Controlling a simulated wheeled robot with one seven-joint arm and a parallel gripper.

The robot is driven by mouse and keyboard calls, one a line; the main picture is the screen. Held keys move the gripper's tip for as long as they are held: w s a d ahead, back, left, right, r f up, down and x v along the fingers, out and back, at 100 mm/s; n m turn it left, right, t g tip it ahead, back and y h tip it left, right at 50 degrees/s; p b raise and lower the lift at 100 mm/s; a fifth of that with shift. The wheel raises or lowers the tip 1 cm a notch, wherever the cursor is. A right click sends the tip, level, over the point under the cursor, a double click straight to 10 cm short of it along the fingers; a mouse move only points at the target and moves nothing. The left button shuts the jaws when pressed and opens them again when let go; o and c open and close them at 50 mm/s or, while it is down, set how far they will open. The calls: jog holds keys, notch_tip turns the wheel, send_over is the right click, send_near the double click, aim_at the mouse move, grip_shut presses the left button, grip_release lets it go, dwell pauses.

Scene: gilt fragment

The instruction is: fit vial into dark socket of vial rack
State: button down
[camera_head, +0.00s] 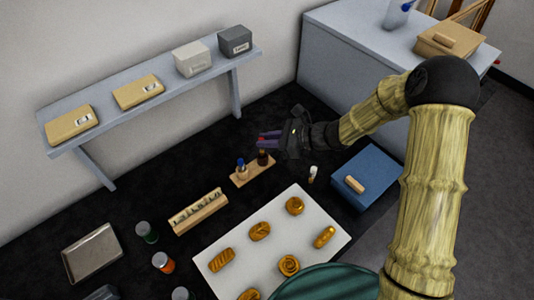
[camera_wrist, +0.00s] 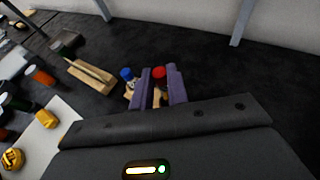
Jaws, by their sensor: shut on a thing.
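My gripper (camera_head: 268,140) is shut on a red-capped vial; its purple fingers also show in the wrist view (camera_wrist: 159,88). The vial's red cap (camera_wrist: 158,72) shows between the fingertips. In the head view its dark brown body (camera_head: 263,158) hangs below the fingers, upright, at the right end of the small wooden vial rack (camera_head: 240,181). I cannot tell whether its base is inside a socket or just above it. A blue-capped vial (camera_head: 241,168) stands at the rack's left part; its cap shows in the wrist view (camera_wrist: 127,74). The dark socket is not distinguishable.
A white-capped vial (camera_head: 313,173) stands apart, right of the rack, near a blue box (camera_head: 366,168). A slotted wooden holder (camera_head: 198,212) is at left. A raised shelf (camera_head: 155,101) runs behind.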

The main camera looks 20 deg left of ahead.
jog(key=shift+f, duration=0.1)
notch_tip(320, 180, down, 4)
jog(key=shift+r+b, duration=0.1)
jog(key=shift+b, duration=1.15)
jog(key=c, duration=1.4)
grip_release()
jog(key=shift+o, duration=0.2)
jog(key=shift+r, duration=0.1)
jog(key=p+v, duration=0.5)
jog(key=v, duration=0.7)
